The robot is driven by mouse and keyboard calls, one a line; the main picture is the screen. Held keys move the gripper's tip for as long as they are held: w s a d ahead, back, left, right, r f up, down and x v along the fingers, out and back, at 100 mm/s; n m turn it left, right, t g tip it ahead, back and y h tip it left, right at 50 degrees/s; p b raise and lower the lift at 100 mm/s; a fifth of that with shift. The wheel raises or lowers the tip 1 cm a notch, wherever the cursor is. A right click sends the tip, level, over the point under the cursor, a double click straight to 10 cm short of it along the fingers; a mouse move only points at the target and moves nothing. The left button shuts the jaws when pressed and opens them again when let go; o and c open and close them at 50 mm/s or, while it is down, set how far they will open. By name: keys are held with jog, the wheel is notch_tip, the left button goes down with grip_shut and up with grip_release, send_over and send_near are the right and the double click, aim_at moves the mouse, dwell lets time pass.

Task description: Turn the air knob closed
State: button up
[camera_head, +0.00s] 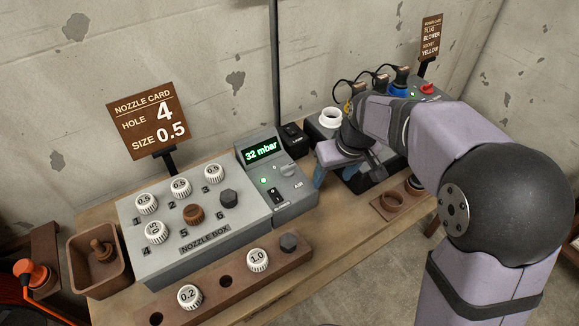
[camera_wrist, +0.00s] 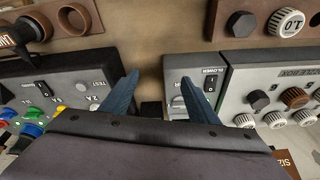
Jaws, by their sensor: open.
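The air knob (camera_head: 289,169) is a small grey dial on the sloped face of the grey control box (camera_head: 295,195), beside the label AIR. The box's display (camera_head: 261,150) reads 32 mbar. My gripper (camera_head: 345,166) is to the right of the box, with its blue fingers pointing down. In the wrist view my gripper (camera_wrist: 173,77) is open and nothing is seen between the fingertips. The knob (camera_wrist: 178,102) shows partly beside the right finger.
A blower switch (camera_head: 277,196) and a green light sit on the control box. The nozzle box (camera_head: 195,246) with numbered caps adjoins it on the left. A dark power box (camera_wrist: 60,90) with coloured plugs stands on the other side. A wooden rack (camera_head: 205,293) lies in front.

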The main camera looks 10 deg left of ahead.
aim_at(288, 165)
jog(key=w+a+r+n+y, duration=0.1)
jog(key=w+a+n, duration=0.3)
jog(key=a, duration=0.7)
jog(key=shift+m+t, duration=0.3)
jog(key=shift+m, duration=0.3)
jog(key=shift+w+d+p+x, duration=0.1)
jog(key=shift+w+p+x, duration=0.1)
jog(key=shift+x, duration=1.65)
jog(key=shift+w+d+p+x, duration=0.1)
jog(key=shift+w+d+x, duration=0.05)
jog(key=shift+x, duration=1.65)
jog(key=c, duration=1)
